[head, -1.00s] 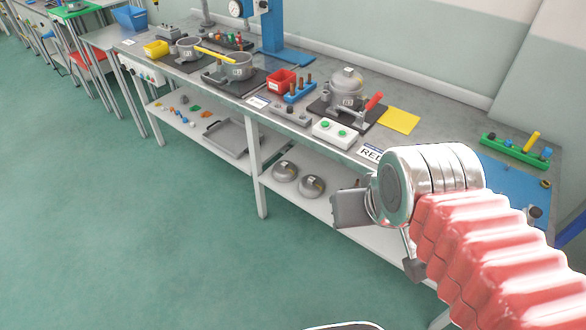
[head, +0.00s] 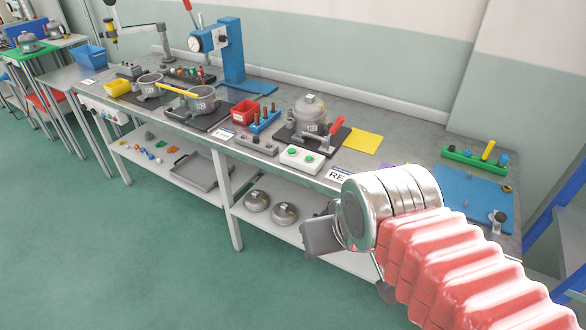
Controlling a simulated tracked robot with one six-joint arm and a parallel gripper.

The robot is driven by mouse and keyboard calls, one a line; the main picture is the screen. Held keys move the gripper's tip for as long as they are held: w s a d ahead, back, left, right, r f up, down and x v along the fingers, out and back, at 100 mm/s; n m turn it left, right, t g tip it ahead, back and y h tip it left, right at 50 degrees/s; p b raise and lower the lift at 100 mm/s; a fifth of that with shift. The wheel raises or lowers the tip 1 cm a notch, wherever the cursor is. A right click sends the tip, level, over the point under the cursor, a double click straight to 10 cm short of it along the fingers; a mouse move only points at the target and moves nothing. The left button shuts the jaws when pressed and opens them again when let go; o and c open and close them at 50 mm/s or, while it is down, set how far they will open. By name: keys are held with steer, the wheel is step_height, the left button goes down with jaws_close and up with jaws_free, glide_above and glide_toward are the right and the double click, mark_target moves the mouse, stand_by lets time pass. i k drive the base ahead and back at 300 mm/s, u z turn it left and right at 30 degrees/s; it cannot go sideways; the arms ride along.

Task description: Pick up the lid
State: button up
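Two grey domed lids, a left one (head: 257,201) and a right one (head: 285,215), lie on the lower shelf below the bench top. My gripper (head: 320,237) is in front of the shelf, to the right of the lids in the picture and apart from them. One flat grey finger shows; the other is mostly hidden by the wrist, so its opening cannot be judged. A closed domed compressor (head: 309,113) stands in a clamp fixture with a red handle on the bench top. Two open compressor housings (head: 201,101) (head: 150,86) stand further left.
The bench top (head: 225,151) overhangs the lower shelf (head: 240,212). A grey tray (head: 203,170) and small coloured parts lie on the shelf's left. A bench leg (head: 227,205) stands left of the lids. The green floor (head: 110,260) in front is clear.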

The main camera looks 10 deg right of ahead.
mark_target(309, 107)
steer(key=u, duration=0.65)
steer(key=i, duration=1.55)
steer(key=z, duration=0.5)
steer(key=i, duration=0.65)
steer(key=z, duration=0.5)
